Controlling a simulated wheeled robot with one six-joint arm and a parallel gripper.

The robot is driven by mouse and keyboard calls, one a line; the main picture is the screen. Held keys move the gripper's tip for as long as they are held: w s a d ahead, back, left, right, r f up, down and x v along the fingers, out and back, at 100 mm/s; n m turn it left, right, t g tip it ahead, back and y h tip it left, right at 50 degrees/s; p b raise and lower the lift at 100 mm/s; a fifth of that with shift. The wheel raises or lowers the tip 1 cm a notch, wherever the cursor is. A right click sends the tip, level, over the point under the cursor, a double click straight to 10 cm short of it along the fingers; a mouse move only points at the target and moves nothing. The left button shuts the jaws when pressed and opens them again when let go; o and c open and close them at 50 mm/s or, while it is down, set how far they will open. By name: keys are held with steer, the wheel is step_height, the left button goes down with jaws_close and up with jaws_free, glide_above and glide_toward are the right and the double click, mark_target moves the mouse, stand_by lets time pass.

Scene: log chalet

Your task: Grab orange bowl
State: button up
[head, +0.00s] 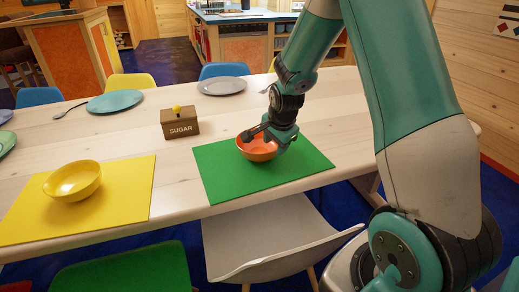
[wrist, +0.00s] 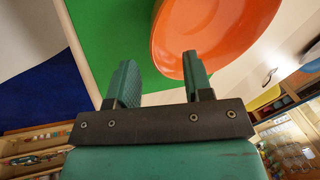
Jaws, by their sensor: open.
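The orange bowl (head: 257,149) sits upright on a green placemat (head: 225,180) on the wooden table. In the wrist view the bowl (wrist: 215,35) fills the upper right. There my gripper (wrist: 162,80) has its two fingers apart, with the right finger overlapping the bowl's edge and the left finger outside it over the green mat. Whether the fingers touch the bowl cannot be told.
A yellow bowl (head: 72,181) stands on a yellow placemat (head: 120,205) at left. Plates (head: 115,101) lie farther back. A white chair (head: 262,235) is at the table's near edge.

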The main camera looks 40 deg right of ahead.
mark_target(274, 149)
steer(key=shift+x, duration=2.75)
steer(key=shift+s+a, duration=0.1)
steer(key=shift+s, duration=0.05)
jaws_close()
